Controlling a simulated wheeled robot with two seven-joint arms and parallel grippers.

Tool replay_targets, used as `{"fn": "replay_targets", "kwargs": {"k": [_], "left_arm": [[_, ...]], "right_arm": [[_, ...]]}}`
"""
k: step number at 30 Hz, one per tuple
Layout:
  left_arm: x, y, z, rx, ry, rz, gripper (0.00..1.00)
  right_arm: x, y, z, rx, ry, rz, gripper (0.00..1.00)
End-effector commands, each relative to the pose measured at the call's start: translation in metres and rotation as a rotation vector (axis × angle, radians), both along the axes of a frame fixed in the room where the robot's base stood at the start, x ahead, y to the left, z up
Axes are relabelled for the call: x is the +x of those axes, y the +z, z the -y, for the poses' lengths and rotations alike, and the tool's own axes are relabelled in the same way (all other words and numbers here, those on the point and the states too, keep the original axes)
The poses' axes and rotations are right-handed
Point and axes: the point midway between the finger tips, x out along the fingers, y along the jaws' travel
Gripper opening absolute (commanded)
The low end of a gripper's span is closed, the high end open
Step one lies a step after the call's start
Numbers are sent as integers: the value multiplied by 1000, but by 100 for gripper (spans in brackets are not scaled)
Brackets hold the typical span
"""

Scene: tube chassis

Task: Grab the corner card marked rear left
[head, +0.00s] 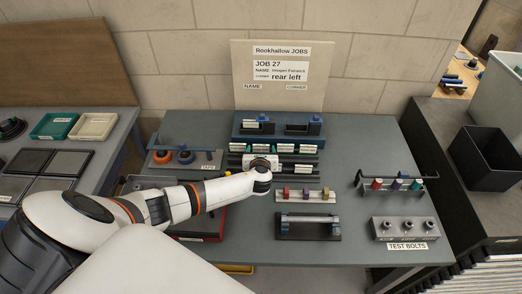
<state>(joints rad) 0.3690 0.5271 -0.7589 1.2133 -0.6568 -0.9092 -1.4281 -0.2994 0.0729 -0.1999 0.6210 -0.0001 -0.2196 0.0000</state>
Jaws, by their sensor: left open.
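A job board (279,75) stands against the wall and reads JOB 27, with the corner given as "rear left". Labels NAME and CORNER sit at its foot. A dark card rack (302,159) in front of it holds several small white cards (306,149) in rows. Their print is too small to read, so I cannot tell which is marked rear left. My left gripper (262,161) is open, at the left-middle part of this rack, and hides some of the cards. Its fingertips are hard to make out, and I see no card held. My right gripper is out of view.
A blue holder (278,134) stands behind the rack. A strip with coloured pieces (304,196) and a dark stand with a bar (308,227) lie in front. A TEST BOLTS block (404,229) is at right. Tape rolls (185,156) are at left.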

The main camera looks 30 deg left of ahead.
Motion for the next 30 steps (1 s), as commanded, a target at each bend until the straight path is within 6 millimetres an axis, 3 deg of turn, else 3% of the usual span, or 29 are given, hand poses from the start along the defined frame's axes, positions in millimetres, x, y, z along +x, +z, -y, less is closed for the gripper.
{"fn": "replay_targets", "kwargs": {"k": [1,7,19,30], "left_arm": [[0,0,0,0,0,0,66],[0,0,0,0,0,0,36],[0,10,-1,0,0,1,35],[1,66,0,-1,-1,5,35]], "right_arm": [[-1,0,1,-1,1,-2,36],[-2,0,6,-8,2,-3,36],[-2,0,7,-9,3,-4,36],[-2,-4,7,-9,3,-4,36]]}}
